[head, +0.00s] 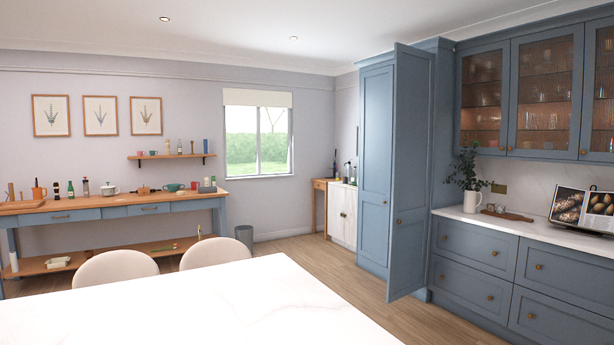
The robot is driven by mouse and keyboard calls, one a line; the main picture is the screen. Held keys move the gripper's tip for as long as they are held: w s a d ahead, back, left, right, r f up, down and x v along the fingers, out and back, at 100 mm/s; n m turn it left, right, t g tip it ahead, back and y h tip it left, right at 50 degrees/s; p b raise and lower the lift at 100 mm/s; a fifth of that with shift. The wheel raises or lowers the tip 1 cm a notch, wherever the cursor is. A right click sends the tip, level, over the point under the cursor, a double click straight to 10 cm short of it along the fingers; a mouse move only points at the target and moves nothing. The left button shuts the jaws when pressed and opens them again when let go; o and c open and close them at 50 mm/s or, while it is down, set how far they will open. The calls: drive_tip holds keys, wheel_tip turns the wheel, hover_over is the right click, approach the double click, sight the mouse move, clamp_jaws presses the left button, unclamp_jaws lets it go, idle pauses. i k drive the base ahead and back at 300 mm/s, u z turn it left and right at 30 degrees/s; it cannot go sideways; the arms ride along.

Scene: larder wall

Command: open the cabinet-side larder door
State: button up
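The tall blue larder stands right of centre in the head view. Its cabinet-side door (410,170) is swung out into the room, hinged at the right beside the cabinets. Its free edge points toward the left and nearer to me. A small brass knob (398,221) shows on its outer face, near the free edge. The other larder door (375,165) to its left looks closed. The open door hides the larder's inside, so I cannot tell how wide the opening is. My gripper is not in view.
A white marble table (215,310) fills the foreground, with two pale chairs (116,267) behind it. Blue drawers (475,245) and a worktop line the right. Wooden floor (330,260) is clear between table and larder. A grey bin (244,236) stands by the far wall.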

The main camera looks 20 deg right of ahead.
sight(377, 96)
drive_tip(key=z, duration=2.4)
drive_tip(key=i, duration=3.35)
drive_tip(key=u, duration=2.3)
